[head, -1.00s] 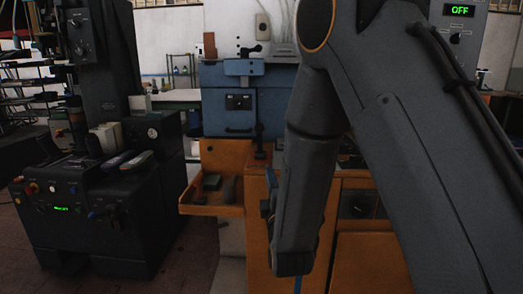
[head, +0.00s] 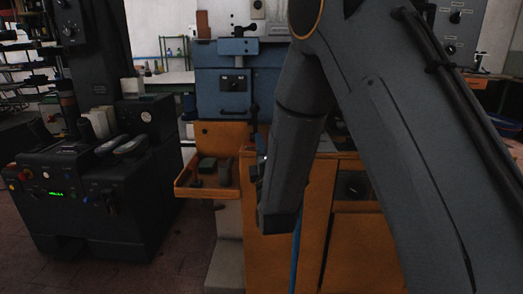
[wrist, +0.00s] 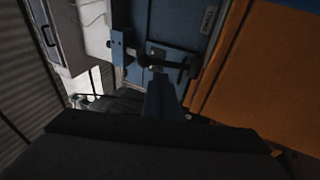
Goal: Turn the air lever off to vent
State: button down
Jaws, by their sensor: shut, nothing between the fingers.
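The black press (head: 95,185) stands at the left in the head view, with a lit green display. A small dark lever (head: 110,202) sits on its front right; I cannot tell for sure that it is the air lever, nor its setting. In the wrist view my gripper (wrist: 159,82) is shut and empty, in front of a blue machine (wrist: 177,28) and its dark bar handle (wrist: 172,61). I cannot tell whether it touches that handle. In the head view my forearm hides most of the gripper, well to the right of the black press.
The blue machine stands behind an orange cabinet (head: 262,225) near my forearm. An orange tray (head: 200,192) with small items juts out on the cabinet's left. Bare floor (head: 185,245) lies between the black press and the cabinet.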

aim_at(255, 119)
jog(key=x, duration=0.8)
